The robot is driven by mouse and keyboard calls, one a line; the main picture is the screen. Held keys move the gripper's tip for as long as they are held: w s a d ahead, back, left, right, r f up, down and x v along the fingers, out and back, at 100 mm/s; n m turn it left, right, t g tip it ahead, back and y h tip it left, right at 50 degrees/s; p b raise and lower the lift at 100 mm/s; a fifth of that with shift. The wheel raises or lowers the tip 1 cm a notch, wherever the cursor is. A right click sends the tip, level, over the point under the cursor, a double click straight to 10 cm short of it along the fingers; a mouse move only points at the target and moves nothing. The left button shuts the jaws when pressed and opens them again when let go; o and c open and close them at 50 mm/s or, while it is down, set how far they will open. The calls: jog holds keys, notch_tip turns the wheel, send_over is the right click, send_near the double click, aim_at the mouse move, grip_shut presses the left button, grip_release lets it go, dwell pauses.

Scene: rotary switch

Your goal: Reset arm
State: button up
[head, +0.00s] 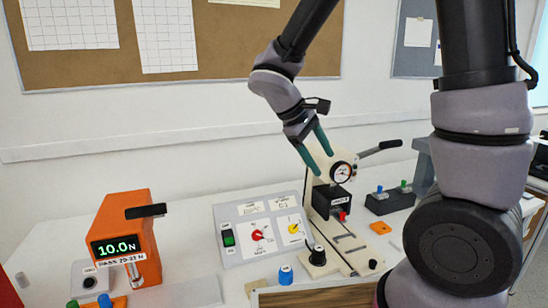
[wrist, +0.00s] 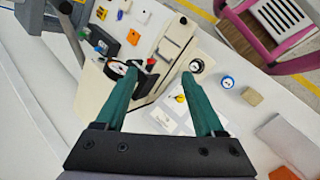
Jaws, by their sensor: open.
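My gripper (head: 325,165) hangs in the air at the upper middle of the head view, its two teal fingers pointing down and right. It is open and holds nothing; the spread fingers (wrist: 160,72) also show in the wrist view. It is above and in front of a cream press stand with a round gauge (head: 341,172), with no contact visible. A grey control box (head: 236,214) sits left of the stand, with a red rotary knob (head: 258,235), a yellow rotary knob (head: 293,228) and a green switch (head: 228,238). In the wrist view a finger partly hides the box.
An orange device (head: 122,215) reading 10.0 N stands at the left. A black knob (head: 317,256) and a blue knob (head: 286,274) are in front. A dark block with coloured buttons (head: 390,198) is at the right. The air around the gripper looks clear.

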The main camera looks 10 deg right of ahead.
jog(key=s+d+r+m+t+y, duration=0.3)
jog(key=r+m, duration=0.3)
jog(key=r, duration=0.2)
jog(key=s+d+r+m+t+y, duration=0.3)
jog(key=s+r+m+y, duration=0.2)
jog(key=r+m, duration=0.1)
jog(key=shift+d+r, duration=0.3)
jog(key=shift+r, duration=0.6)
